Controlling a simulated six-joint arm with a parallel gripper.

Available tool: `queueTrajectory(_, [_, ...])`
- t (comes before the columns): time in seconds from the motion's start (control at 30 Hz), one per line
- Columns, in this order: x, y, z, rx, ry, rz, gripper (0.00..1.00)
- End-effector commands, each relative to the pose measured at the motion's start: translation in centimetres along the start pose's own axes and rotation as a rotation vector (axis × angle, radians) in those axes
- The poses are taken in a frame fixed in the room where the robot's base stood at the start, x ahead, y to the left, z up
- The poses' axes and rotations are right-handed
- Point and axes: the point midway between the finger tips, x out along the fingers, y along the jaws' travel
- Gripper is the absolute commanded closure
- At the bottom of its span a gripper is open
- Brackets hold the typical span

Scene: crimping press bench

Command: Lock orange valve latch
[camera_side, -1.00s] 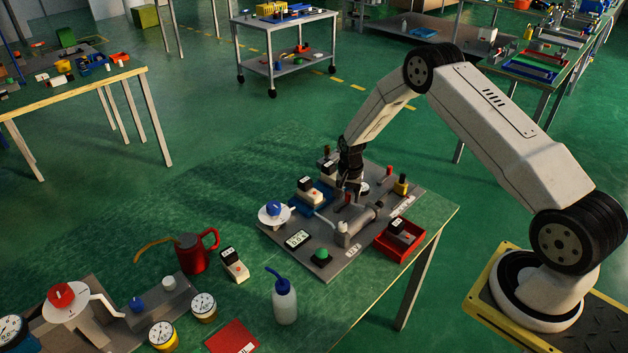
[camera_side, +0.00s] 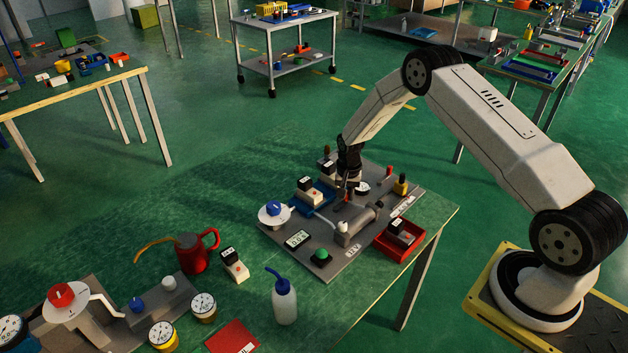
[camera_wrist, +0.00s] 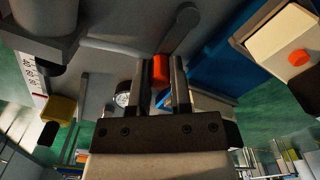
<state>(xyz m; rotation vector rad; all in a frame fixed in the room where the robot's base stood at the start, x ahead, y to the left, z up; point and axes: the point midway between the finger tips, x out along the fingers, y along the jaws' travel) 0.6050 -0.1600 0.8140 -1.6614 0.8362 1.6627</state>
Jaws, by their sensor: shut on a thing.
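The orange latch handle (camera_wrist: 161,70) is a short orange cylinder at the end of a grey lever (camera_wrist: 178,32) in the wrist view. My gripper (camera_wrist: 162,62) is shut on the handle, with one dark finger on each side of it. In the side view my gripper (camera_side: 347,189) points down over the middle of the grey valve panel (camera_side: 268,236). There the handle shows only as a small red-orange spot (camera_side: 346,198) at the fingertips. The latch's pivot and catch are too small or hidden to judge.
A grey pipe fitting (camera_side: 357,224) lies just in front. A red-topped post (camera_side: 389,172) and a yellow-and-black knob (camera_side: 401,186) stand to the right. A red tray (camera_side: 385,252) is at the front right, a blue valve knob (camera_side: 273,208) at the left.

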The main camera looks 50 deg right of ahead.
Motion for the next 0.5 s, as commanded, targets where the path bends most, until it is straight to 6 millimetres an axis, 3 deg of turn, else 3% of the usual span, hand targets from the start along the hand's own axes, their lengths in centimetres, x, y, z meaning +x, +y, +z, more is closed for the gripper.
queueTrajectory(0.27, [-0.04,-0.08,-0.06,-0.007,0.002,-0.001,1.00])
queueTrajectory(0.3, [-0.04,-0.08,-0.06,-0.007,0.002,-0.001,0.66])
queueTrajectory(0.37, [-0.03,-0.08,-0.06,-0.007,0.002,-0.001,0.46])
queueTrajectory(0.4, [-0.03,-0.08,-0.05,-0.006,0.002,-0.001,0.40])
queueTrajectory(0.5, [-0.03,-0.07,-0.05,-0.006,0.001,-0.001,0.40])
